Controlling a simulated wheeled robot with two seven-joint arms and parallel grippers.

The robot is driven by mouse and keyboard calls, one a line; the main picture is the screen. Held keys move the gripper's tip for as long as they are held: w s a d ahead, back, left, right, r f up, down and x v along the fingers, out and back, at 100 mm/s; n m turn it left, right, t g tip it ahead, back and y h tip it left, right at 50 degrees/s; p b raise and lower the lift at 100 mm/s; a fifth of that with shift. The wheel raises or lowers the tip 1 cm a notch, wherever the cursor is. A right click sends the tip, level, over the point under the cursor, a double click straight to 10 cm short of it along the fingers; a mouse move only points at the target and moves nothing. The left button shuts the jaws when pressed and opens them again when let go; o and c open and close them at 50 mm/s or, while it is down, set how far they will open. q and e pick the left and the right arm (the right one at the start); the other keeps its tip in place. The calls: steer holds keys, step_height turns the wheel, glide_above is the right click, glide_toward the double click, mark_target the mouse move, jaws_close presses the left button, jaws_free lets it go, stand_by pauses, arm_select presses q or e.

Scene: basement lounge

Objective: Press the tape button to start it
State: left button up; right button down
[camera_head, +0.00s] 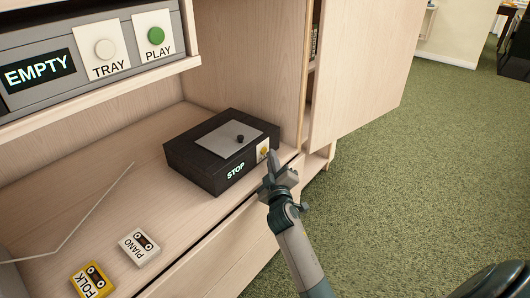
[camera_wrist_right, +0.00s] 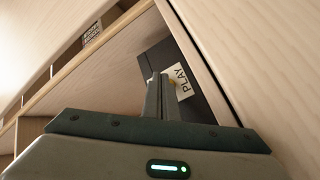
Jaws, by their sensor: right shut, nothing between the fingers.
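The black tape player (camera_head: 222,150) sits on the wooden shelf, with a grey lid on top and a lit "STOP" display (camera_head: 236,170) on its front. At the right end of that front is a small white label (camera_head: 261,156) with a yellow button; the label reads "PLAY" in the right wrist view (camera_wrist_right: 183,88). My right gripper (camera_head: 272,163) is shut and empty, with its tips just in front of the label. In the right wrist view its fingertips (camera_wrist_right: 158,82) partly cover the yellow button area; I cannot tell whether they touch it. My left gripper is out of view.
A grey unit (camera_head: 30,98) above shows "EMPTY", with a white TRAY button (camera_head: 105,49) and a green PLAY button (camera_head: 155,35). PIANO (camera_head: 139,246) and FOLK (camera_head: 92,281) cassettes lie on the shelf at left. A cabinet door (camera_head: 365,65) stands open at right. Green carpet is clear beyond.

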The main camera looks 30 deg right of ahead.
steer(key=shift+w, duration=0.15)
steer(key=shift+w+a, duration=0.15)
steer(key=shift+w, duration=0.1)
stand_by(0.3)
steer(key=shift+s, duration=0.15)
steer(key=shift+s+r, duration=0.1)
steer(key=shift+s, duration=0.15)
steer(key=shift+s+p, duration=0.1)
steer(key=shift+p, duration=0.2)
steer(key=shift+s+d+p, duration=0.35)
steer(key=shift+s+d, duration=0.1)
steer(key=shift+s, duration=0.45)
steer(key=shift+s+d+p, duration=0.4)
steer(key=shift+s, duration=0.5)
steer(key=shift+s+d+p, duration=0.35)
steer(key=shift+s+d, duration=0.1)
steer(key=shift+s, duration=0.45)
